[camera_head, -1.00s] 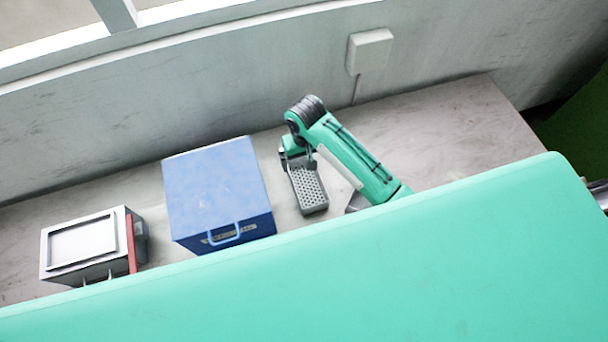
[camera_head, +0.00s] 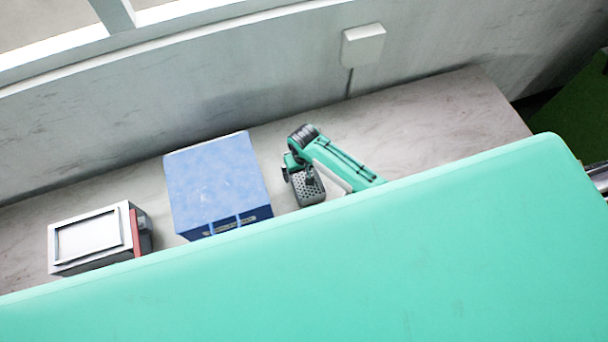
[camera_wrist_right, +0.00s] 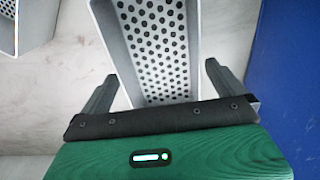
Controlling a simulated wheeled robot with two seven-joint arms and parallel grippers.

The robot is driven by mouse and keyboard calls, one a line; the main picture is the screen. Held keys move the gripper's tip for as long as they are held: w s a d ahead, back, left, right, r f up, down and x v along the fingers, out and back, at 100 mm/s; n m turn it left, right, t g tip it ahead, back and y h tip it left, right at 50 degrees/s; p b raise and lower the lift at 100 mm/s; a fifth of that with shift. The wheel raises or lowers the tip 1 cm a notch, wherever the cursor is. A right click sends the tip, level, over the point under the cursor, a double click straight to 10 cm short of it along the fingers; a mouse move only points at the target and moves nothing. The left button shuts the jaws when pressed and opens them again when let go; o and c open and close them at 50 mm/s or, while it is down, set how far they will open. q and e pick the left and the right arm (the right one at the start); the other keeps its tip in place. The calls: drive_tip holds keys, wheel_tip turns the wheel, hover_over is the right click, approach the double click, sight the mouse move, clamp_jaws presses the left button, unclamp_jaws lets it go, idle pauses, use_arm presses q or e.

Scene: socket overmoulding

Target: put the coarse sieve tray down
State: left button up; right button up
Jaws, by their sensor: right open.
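The coarse sieve tray (camera_head: 309,189) is a grey tray with a floor full of round holes. It rests on the bench right of the blue box, and its near end is close to the edge of my teal body. In the right wrist view the tray (camera_wrist_right: 158,40) runs up between the fingers, its far end cut off by the frame. My right gripper (camera_head: 297,174) is open over the tray. In the wrist view its fingers (camera_wrist_right: 160,72) stand apart on both sides, with a gap to each tray wall. My left gripper is not in view.
The blue box (camera_head: 215,180) stands close left of the tray, and its side (camera_wrist_right: 290,70) also fills the wrist view's right edge. A second perforated tray (camera_wrist_right: 8,32) shows at upper left there. A white-and-red device (camera_head: 90,240) stands far left. The back right bench (camera_head: 440,115) is clear.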

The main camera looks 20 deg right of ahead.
drive_tip(key=shift+f, duration=0.35)
drive_tip(key=c, duration=1)
drive_tip(key=shift+o, duration=0.2)
drive_tip(key=shift+r, duration=0.15)
